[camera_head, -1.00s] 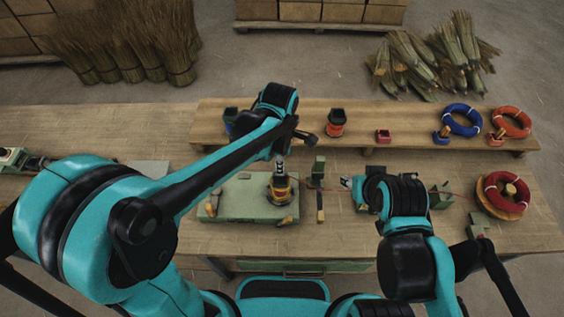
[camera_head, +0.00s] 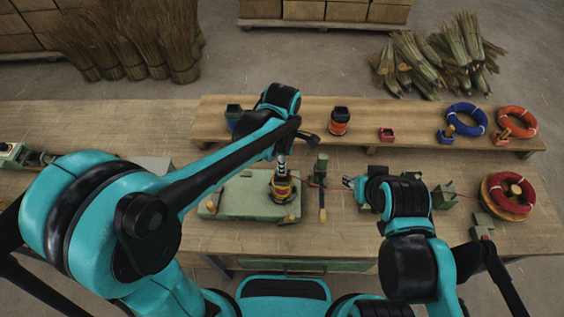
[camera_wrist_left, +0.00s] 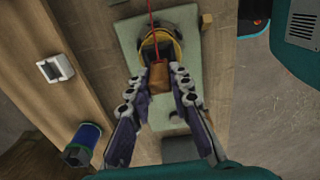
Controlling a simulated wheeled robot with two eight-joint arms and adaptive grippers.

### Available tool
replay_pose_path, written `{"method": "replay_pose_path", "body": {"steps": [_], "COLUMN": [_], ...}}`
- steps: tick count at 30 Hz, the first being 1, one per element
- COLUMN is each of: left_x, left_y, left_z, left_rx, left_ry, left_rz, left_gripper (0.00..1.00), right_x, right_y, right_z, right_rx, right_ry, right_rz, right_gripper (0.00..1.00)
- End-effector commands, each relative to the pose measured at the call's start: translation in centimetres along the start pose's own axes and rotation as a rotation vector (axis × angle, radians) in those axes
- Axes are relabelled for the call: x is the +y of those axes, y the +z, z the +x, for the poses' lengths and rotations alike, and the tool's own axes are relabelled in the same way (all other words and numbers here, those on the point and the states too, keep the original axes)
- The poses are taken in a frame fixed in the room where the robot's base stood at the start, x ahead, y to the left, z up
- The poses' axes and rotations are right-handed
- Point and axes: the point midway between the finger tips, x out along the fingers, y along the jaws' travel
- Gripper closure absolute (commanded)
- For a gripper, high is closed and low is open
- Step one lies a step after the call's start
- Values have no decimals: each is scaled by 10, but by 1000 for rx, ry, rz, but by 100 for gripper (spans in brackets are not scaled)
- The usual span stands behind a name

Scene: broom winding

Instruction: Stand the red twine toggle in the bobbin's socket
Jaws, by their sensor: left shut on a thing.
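My left gripper (camera_head: 282,172) is over the bobbin (camera_head: 283,189), a dark, yellow-banded spool on the green base (camera_head: 235,198). In the left wrist view its fingers (camera_wrist_left: 158,82) are shut on the brown toggle (camera_wrist_left: 158,77), with red twine (camera_wrist_left: 152,20) running up from it. The bobbin (camera_wrist_left: 175,49) shows just beyond the toggle. The socket is hidden, and I cannot tell whether the toggle touches the bobbin. My right gripper (camera_head: 349,183) is right of the bobbin, near the red twine line (camera_head: 312,184); its jaws are too small to read.
A green post (camera_head: 321,166) and a wooden-handled tool (camera_head: 322,205) stand close right of the base. A raised shelf (camera_head: 360,137) behind carries spools and blue and orange coils. A red coil (camera_head: 510,190) lies at right. Bare bench lies in front of the base.

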Motion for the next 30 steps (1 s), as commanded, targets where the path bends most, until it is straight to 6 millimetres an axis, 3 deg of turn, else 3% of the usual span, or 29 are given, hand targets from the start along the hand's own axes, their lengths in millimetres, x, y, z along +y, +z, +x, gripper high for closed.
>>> {"method": "replay_pose_path", "body": {"steps": [14,30], "left_x": [0,0], "left_y": [0,0], "left_z": [0,16], "left_rx": [0,0], "left_ry": [0,0], "left_rz": [0,0], "left_gripper": [98,98], "right_x": [0,0], "right_y": [0,8], "right_z": [1,11], "right_rx": [0,0], "right_ry": [0,0], "right_rz": [0,0], "right_gripper": [60,60]}}
